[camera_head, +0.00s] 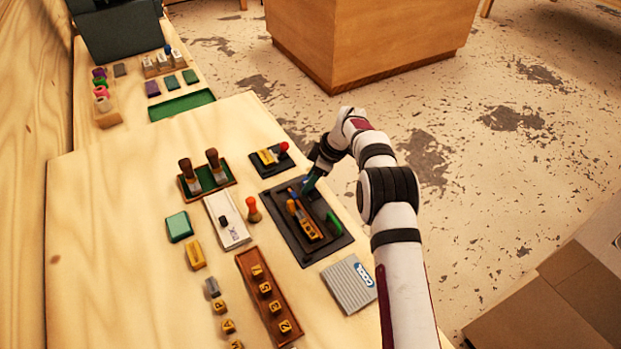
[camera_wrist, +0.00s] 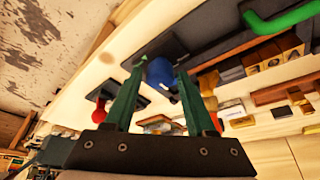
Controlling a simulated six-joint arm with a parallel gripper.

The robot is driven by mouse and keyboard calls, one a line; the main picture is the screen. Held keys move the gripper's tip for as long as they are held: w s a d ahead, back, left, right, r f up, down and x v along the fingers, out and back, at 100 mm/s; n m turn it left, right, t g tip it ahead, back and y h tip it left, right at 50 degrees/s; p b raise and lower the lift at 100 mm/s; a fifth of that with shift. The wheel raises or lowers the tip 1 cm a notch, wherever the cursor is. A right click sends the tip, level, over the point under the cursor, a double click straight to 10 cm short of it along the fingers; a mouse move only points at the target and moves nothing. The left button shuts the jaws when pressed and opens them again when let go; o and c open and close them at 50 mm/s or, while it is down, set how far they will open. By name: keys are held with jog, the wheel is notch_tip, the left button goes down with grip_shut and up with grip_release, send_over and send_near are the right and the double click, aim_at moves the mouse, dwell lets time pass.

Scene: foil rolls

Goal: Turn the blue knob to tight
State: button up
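The blue knob (camera_wrist: 161,73) shows in the wrist view between the tips of my gripper's two green fingers (camera_wrist: 162,68). The fingers stand apart and the knob nearly fills the gap; I cannot tell whether both press on it. In the head view my gripper (camera_head: 309,184) reaches down to the back right part of a black panel (camera_head: 283,233). A small blue part (camera_head: 292,191) shows just left of it there, and I cannot tell whether it is the knob. No tight marking is readable.
A green handle (camera_head: 333,222) and a yellow-and-black block (camera_head: 303,221) are on the same panel. A smaller panel with a red knob (camera_head: 283,147) stands behind it. A grey ribbed box (camera_head: 349,284) lies in front.

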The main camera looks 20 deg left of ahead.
grip_shut()
